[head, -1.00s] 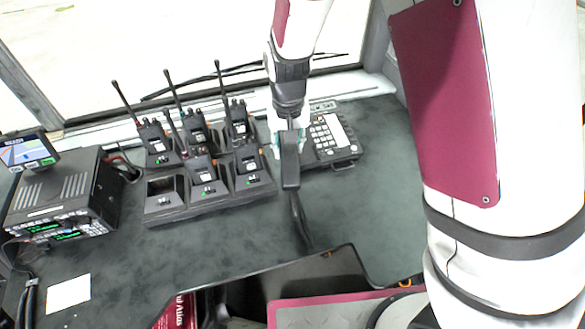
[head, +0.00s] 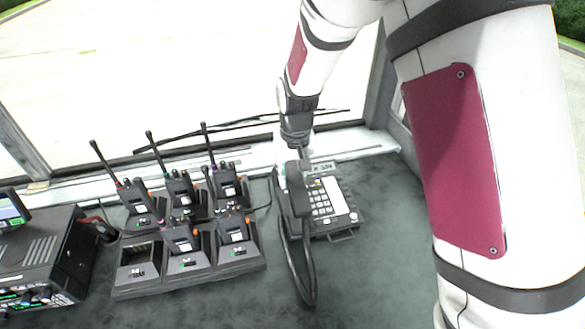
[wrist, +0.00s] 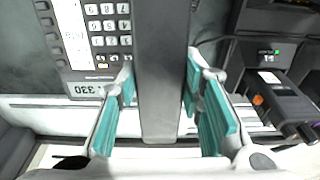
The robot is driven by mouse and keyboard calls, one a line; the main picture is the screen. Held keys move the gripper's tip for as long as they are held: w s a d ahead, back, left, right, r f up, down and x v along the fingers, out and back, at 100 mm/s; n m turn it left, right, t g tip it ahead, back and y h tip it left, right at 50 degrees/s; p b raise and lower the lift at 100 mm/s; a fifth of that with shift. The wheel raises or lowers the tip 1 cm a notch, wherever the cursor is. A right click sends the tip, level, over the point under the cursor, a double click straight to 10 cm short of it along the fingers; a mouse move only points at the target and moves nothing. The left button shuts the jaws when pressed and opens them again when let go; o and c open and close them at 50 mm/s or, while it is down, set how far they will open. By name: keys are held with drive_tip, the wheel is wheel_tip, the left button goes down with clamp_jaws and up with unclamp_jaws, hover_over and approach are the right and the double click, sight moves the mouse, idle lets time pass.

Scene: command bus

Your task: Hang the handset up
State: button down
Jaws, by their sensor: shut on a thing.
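The dark handset (head: 296,196) is in my gripper (head: 300,164), at the left side of the desk phone (head: 342,206) in the head view. It looks lifted off the phone, but its exact height is unclear. Its black cord (head: 309,280) loops down below it. In the wrist view the handset (wrist: 162,70) runs upright through the picture between the teal pads of my gripper (wrist: 162,100), which are shut on it. The phone keypad (wrist: 108,25) shows to its left. The handset and gripper hide the phone's left part, including any cradle.
A charger rack (head: 190,276) with several radios stands left of the phone, its antennas sticking up. One front slot is empty. A radio unit (head: 40,255) with a small screen is at far left. The window ledge runs behind. The dark desk (head: 390,215) is clear right of the phone.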

drive_tip(key=shift+f+b, duration=0.75)
drive_tip(key=shift+f, duration=1.2)
drive_tip(key=c, duration=1)
unclamp_jaws()
drive_tip(key=r, duration=0.4)
drive_tip(key=s+r, duration=0.1)
drive_tip(key=r, duration=0.7)
drive_tip(key=shift+s+d, duration=0.2)
drive_tip(key=shift+s, duration=0.2)
drive_tip(key=s+d+r, duration=0.5)
drive_tip(key=r, duration=0.2)
drive_tip(key=s+d+r+t, duration=0.1)
drive_tip(key=s+d+r, duration=0.1)
drive_tip(key=s, duration=0.5)
drive_tip(key=s+d+r+m, duration=0.1)
drive_tip(key=s+d+r, duration=0.1)
drive_tip(key=s+d, duration=0.2)
drive_tip(key=s+d+r+m+t, duration=0.1)
drive_tip(key=s+d, duration=0.3)
drive_tip(key=s, duration=0.6)
drive_tip(key=shift+s+r+t, duration=0.3)
drive_tip(key=shift+s+r, duration=0.05)
drive_tip(key=shift+r, duration=0.1)
drive_tip(key=shift+d, duration=0.1)
